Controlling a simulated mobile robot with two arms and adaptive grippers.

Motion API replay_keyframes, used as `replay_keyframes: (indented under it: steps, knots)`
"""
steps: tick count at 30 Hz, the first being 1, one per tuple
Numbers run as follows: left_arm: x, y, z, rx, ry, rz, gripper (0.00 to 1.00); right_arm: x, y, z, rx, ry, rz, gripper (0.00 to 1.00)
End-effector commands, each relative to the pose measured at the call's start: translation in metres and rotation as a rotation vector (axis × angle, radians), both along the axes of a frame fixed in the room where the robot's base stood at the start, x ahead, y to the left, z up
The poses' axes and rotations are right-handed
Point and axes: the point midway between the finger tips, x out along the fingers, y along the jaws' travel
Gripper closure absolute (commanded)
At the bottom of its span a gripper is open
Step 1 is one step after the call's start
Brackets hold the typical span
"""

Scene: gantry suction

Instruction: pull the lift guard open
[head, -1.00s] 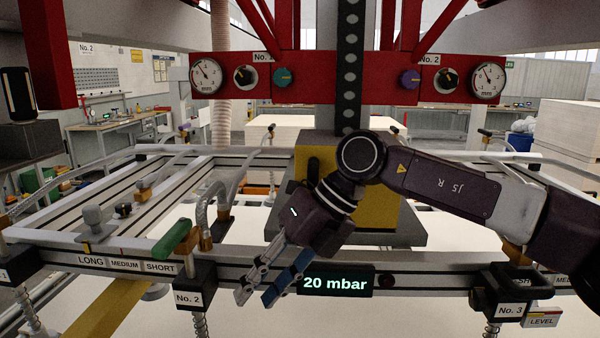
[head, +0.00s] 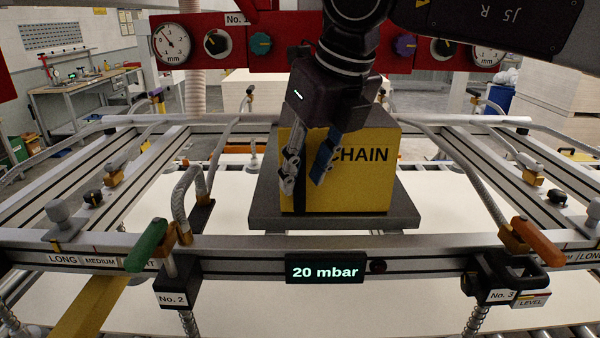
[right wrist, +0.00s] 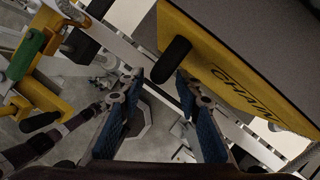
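The lift guard is a yellow box lettered CHAIN (head: 350,190) on a dark grey plate behind the front beam. It also shows at the upper right in the right wrist view (right wrist: 225,62). A black handle (right wrist: 172,58) stands out from its yellow face there, just beyond my fingertips. My right gripper (head: 305,178) points down in front of the guard's left part in the head view. Its blue-padded fingers are apart with nothing between them, as the right wrist view (right wrist: 158,82) shows. In the head view the gripper hides most of the handle area. My left gripper is not in view.
A metal front beam (head: 240,245) crosses below the guard, with a 20 mbar display (head: 325,270). A green lever (head: 147,243) and an orange lever (head: 538,242) stand on either side. Grey hoses arch nearby. A red gauge panel (head: 285,45) is above.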

Motion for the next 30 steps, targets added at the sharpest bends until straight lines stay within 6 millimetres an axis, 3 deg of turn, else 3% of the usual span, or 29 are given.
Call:
replay_keyframes:
  steps: [6, 14, 23, 30]
  knots:
    - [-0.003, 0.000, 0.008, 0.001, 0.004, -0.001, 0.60, 0.006, 0.005, -0.018, 0.000, 0.001, 0.002, 0.68]
    - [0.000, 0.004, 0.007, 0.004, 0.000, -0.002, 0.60, 0.007, 0.005, -0.020, 0.000, 0.000, 0.001, 0.68]
    - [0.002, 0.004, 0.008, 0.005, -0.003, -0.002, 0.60, 0.007, 0.005, -0.020, 0.001, 0.001, 0.002, 0.99]
    - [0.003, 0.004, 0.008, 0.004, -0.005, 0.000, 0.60, 0.007, 0.005, -0.020, 0.001, -0.001, 0.001, 1.00]
